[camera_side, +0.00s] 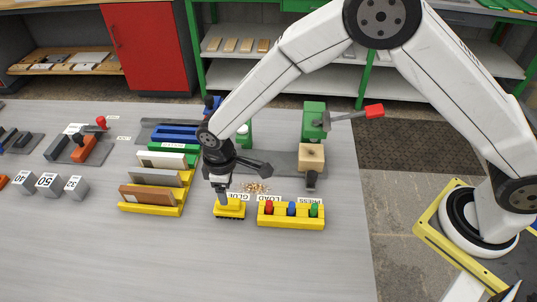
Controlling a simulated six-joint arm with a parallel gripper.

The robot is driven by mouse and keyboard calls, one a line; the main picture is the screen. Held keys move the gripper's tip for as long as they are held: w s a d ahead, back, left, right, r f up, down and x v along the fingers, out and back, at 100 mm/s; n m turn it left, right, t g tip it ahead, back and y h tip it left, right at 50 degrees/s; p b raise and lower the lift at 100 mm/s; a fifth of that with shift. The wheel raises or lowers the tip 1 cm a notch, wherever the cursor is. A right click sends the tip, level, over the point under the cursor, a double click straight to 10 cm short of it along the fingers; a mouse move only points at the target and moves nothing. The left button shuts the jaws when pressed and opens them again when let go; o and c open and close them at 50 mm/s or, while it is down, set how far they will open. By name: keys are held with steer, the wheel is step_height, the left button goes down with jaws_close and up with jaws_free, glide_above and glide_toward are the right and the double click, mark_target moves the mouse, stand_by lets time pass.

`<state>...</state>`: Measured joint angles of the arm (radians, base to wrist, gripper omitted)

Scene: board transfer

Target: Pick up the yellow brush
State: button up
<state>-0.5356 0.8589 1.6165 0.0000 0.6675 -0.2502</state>
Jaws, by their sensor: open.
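The yellow brush (230,208) lies on the grey table with its dark bristles toward the front edge. It is just left of the yellow button box. My gripper (222,194) points down right above the brush, with its fingertips at or very near the brush's top. The fingers are open. From this side I cannot tell whether they straddle the brush or touch it. The rear part of the brush is partly hidden by the fingers.
A yellow box with red, blue and green buttons (290,221) stands close on the right. A yellow rack (150,210) with boards is on the left. A green press (314,121) with a wooden block stands behind. Crumbs (256,187) lie behind the brush. The front table is clear.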

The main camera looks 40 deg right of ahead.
mark_target(230, 207)
steer(key=shift+f, duration=0.3)
steer(key=shift+f, duration=0.1)
steer(key=shift+f, duration=2.5)
jaws_close()
